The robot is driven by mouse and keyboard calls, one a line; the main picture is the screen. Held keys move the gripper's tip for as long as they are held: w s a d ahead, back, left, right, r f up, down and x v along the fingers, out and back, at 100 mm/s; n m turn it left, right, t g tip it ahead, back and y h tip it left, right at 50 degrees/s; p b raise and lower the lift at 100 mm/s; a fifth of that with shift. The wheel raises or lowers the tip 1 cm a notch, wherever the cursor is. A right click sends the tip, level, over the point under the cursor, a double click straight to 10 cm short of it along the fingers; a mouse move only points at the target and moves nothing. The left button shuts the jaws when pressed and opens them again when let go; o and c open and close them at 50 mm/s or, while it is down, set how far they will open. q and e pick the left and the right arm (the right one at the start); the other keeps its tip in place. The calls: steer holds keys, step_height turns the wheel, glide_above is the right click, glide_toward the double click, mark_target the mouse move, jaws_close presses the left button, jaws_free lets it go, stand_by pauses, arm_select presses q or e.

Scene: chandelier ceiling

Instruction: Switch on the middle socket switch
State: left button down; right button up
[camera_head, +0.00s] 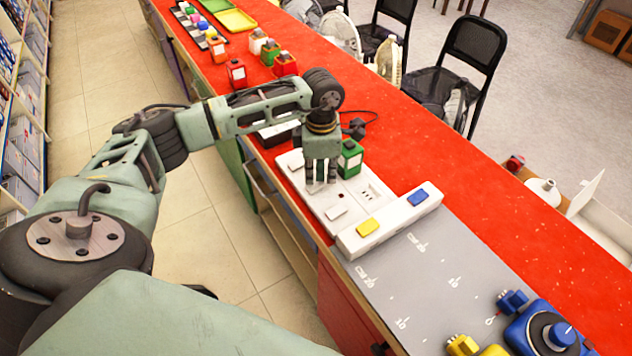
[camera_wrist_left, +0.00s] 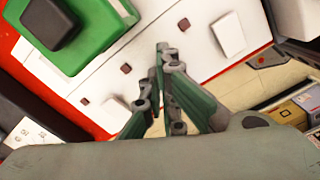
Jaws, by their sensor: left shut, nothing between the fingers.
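A white socket panel (camera_head: 352,203) lies on the red counter in the head view. One rocker switch (camera_head: 336,212) shows near its front end. The middle switch is hidden by my left gripper or cannot be made out. My left gripper (camera_head: 319,187) points down over the panel's middle, fingers shut and empty. In the left wrist view the shut fingertips (camera_wrist_left: 166,50) are over the white panel (camera_wrist_left: 150,35), with a white rocker (camera_wrist_left: 228,33) to their right. I cannot tell whether they touch the panel. My right gripper is not in view.
A green block (camera_head: 350,160) stands on the panel just beside my left gripper. A white box (camera_head: 390,222) with yellow and blue buttons adjoins the panel's near end. Red blocks (camera_head: 236,73) and trays (camera_head: 236,20) stand farther back.

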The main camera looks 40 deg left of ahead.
mark_target(320, 182)
arm_select(q)
steer(key=shift+s+f+b, duration=0.1)
steer(key=shift+f+b, duration=0.25)
steer(key=shift+f, duration=0.1)
steer(key=shift+r, duration=0.1)
steer(key=shift+r+p, duration=0.7)
steer(key=shift+r, duration=0.2)
steer(key=shift+r+p, duration=1.45)
steer(key=shift+r, duration=1.1)
